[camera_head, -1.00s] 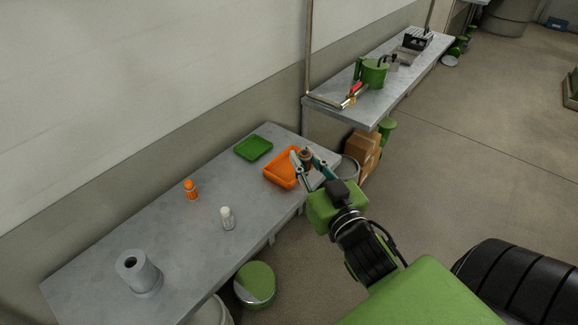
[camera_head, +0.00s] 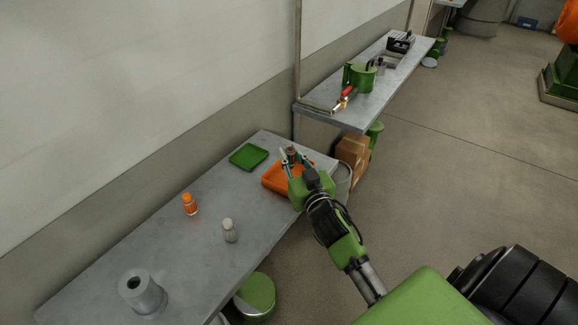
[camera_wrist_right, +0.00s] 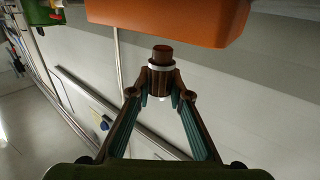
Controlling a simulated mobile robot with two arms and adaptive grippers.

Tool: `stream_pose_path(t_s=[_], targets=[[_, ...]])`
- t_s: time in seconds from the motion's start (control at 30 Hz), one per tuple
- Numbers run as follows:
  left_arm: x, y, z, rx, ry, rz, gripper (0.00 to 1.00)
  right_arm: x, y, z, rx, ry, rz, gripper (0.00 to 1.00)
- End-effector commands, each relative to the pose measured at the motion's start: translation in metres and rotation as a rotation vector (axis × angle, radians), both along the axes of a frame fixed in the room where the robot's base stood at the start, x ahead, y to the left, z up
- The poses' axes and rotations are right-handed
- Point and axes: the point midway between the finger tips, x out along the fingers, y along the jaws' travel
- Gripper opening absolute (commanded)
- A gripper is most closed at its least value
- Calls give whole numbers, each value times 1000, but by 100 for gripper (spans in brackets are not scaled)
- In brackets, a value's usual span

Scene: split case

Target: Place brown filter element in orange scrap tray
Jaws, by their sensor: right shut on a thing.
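The brown filter element (camera_head: 292,151) is a small ribbed cylinder. It is held between the fingertips of my right gripper (camera_head: 294,158), and in the right wrist view the brown element (camera_wrist_right: 162,76) shows a pale collar between the two teal-padded fingers (camera_wrist_right: 161,92). The orange scrap tray (camera_head: 271,181) lies at the far end of the grey table. In the head view the gripper and element overlap the tray; the height between them is hard to tell. In the right wrist view the tray's orange wall (camera_wrist_right: 170,22) is apart from the element. My left gripper is not in view.
A green tray (camera_head: 249,156) lies beside the orange one. An orange bottle (camera_head: 190,205), a whitish bottle (camera_head: 230,231) and a grey hollow cylinder (camera_head: 142,293) stand nearer on the table (camera_head: 184,246). Another bench (camera_head: 363,113) stands behind, with cardboard boxes (camera_head: 351,152) beneath.

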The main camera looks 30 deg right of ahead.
Motion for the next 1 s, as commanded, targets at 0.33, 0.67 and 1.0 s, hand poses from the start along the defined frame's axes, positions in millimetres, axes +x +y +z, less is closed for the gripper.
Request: stream_pose_path(t_s=[0.33, 0.67, 1.0], targets=[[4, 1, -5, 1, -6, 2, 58, 10, -2, -37, 5, 2, -1, 0], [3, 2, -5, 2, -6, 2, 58, 10, -1, -43, 1, 0, 1, 0], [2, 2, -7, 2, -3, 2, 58, 10, -1, -46, 1, 0, 1, 35]])
